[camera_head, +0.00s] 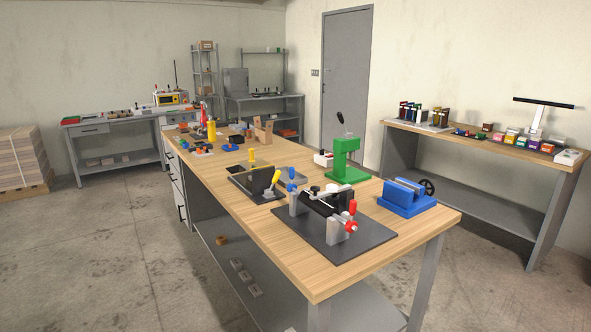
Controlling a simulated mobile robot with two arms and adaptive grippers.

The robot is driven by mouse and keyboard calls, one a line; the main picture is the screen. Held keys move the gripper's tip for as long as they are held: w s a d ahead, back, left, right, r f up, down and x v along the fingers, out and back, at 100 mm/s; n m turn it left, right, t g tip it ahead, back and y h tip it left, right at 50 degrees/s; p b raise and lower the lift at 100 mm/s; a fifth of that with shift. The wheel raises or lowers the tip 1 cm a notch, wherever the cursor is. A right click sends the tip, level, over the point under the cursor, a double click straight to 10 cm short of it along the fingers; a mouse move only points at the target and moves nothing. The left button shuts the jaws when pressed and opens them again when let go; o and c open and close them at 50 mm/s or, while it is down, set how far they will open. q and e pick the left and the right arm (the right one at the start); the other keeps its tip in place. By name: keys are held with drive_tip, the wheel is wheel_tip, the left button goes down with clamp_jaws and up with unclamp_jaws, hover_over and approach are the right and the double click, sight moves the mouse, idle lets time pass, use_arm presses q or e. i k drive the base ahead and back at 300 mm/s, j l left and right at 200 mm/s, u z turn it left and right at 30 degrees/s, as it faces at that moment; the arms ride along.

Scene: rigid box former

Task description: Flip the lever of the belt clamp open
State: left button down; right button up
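No gripper of mine shows in the head view. On the front of the long wooden bench (387,253) lies a dark base plate (312,238) with grey upright posts, a black roller-like part (318,203), a red knob (351,227) and an orange-red handle (352,207). Behind it to the left is a dark fixture (250,188) with a yellow-tipped lever (272,182) that leans up and right, and a second yellow handle (252,156). A blue-tipped handle (292,187) stands between the two. Which of these levers belongs to the belt clamp I cannot tell.
A green press (345,162) and a blue vise (406,198) stand on the bench's right side. A yellow bottle (211,130) and small items are at its far end. A side bench (470,143) with coloured items stands right. Open floor (110,240) lies left.

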sight(276, 176)
drive_tip(key=i+j+z, duration=0.15)
drive_tip(key=z, duration=0.35)
drive_tip(key=i+j+z, duration=0.1)
drive_tip(key=z, duration=0.4)
drive_tip(key=j+z, duration=0.25)
drive_tip(key=z, duration=0.25)
drive_tip(key=j+z, duration=0.3)
drive_tip(key=j, duration=0.55)
drive_tip(key=j+z, duration=0.3)
drive_tip(key=j, duration=0.6)
drive_tip(key=j+z, duration=0.3)
drive_tip(key=j, duration=0.55)
drive_tip(key=k+j, duration=0.1)
drive_tip(key=j, duration=0.4)
drive_tip(key=k+j, duration=0.1)
drive_tip(key=j, duration=0.9)
drive_tip(key=k+j, duration=0.15)
drive_tip(key=j, duration=0.35)
drive_tip(key=k+j+z, duration=0.1)
drive_tip(key=j, duration=0.4)
